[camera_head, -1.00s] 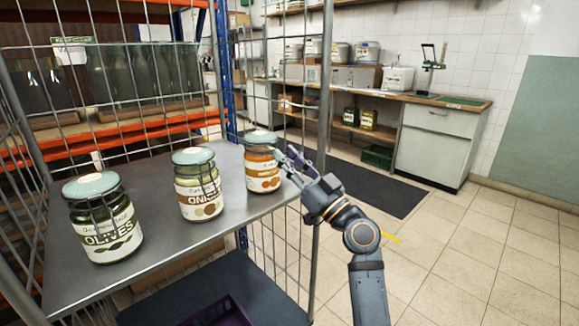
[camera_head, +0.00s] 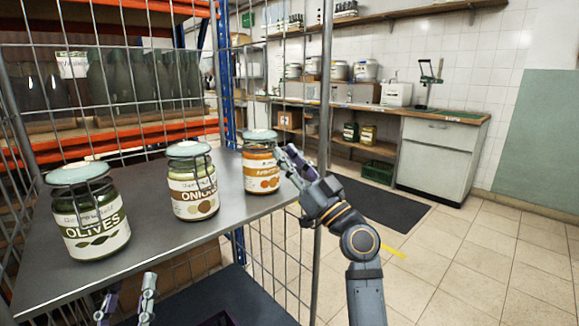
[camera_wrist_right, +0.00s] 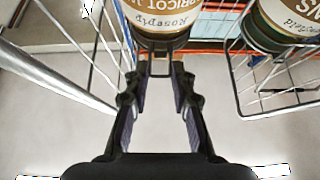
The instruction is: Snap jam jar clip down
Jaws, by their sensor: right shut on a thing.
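The jam jar (camera_head: 261,172) has an orange label and a pale green lid (camera_head: 259,136). It stands at the far end of the grey shelf (camera_head: 130,232), upright. In the right wrist view its label reads APRICOT (camera_wrist_right: 150,8) upside down. My right gripper (camera_head: 285,157) is at the jar's right side. In the wrist view its fingertips (camera_wrist_right: 161,72) are shut on the wire clip (camera_wrist_right: 155,42) at the jar. Whether the clip is latched cannot be seen. My left gripper (camera_head: 126,296) is open and empty, low at the front edge of the shelf.
An onions jar (camera_head: 192,183) and an olives jar (camera_head: 89,215) with wire clips stand on the same shelf, left of the jam jar. Wire mesh (camera_head: 110,110) closes the cage behind, and a cage post (camera_head: 323,150) stands by my right gripper. Open floor lies to the right.

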